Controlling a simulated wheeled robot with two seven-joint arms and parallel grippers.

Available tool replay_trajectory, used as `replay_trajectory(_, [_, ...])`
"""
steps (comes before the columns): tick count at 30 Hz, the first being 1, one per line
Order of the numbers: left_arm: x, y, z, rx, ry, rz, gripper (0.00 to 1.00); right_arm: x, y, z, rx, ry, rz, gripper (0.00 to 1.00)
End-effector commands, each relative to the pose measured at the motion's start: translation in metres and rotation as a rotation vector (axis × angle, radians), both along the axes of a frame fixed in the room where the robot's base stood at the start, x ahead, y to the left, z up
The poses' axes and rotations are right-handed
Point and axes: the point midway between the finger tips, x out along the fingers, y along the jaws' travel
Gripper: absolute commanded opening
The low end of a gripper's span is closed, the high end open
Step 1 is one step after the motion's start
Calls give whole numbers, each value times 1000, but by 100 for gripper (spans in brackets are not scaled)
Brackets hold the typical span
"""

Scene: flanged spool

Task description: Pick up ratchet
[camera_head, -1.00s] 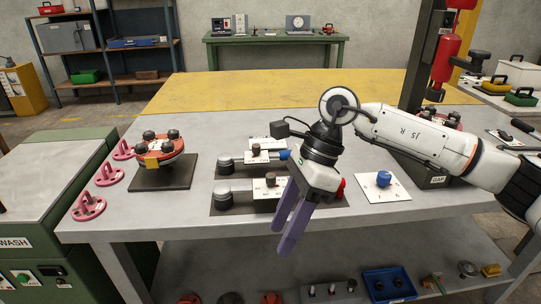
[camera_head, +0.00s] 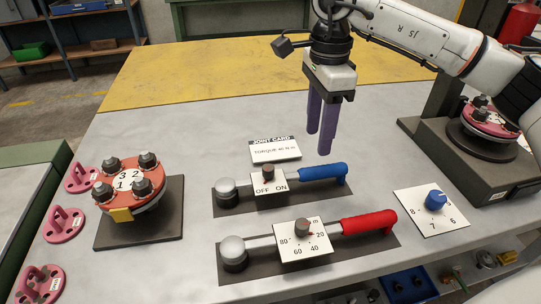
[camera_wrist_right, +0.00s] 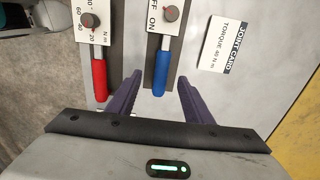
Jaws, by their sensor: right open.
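The ratchet appears to be the blue-handled tool (camera_head: 322,172) with a silver head and an OFF/ON dial plate, lying on a dark mat. Its blue handle (camera_wrist_right: 161,72) also shows in the right wrist view. My right gripper (camera_head: 320,140) is open and empty, its purple fingers pointing down near the handle's far side. In the right wrist view the blue handle's end lies between the two spread fingers (camera_wrist_right: 159,88), with no visible contact. A red-handled tool (camera_head: 368,222) with a numbered dial lies parallel in front. My left gripper is not in view.
A joint card (camera_head: 275,150) stands behind the ratchet. A red flanged spool (camera_head: 130,182) with dark bolts sits on a plate at left, near pink brackets (camera_head: 66,222). A blue knob card (camera_head: 431,211) lies at right. The yellow tabletop (camera_head: 220,75) behind is clear.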

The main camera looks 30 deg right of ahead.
Motion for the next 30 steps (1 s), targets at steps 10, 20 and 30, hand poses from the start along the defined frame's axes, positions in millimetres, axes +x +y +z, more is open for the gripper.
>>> replay_trajectory(10, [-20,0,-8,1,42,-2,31,0,0,-44,0,3,0,46])
replay_trajectory(20, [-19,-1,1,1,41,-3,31,7,0,-78,-1,4,0,46])
replay_trajectory(30, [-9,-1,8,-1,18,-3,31,8,0,-103,1,0,0,46])
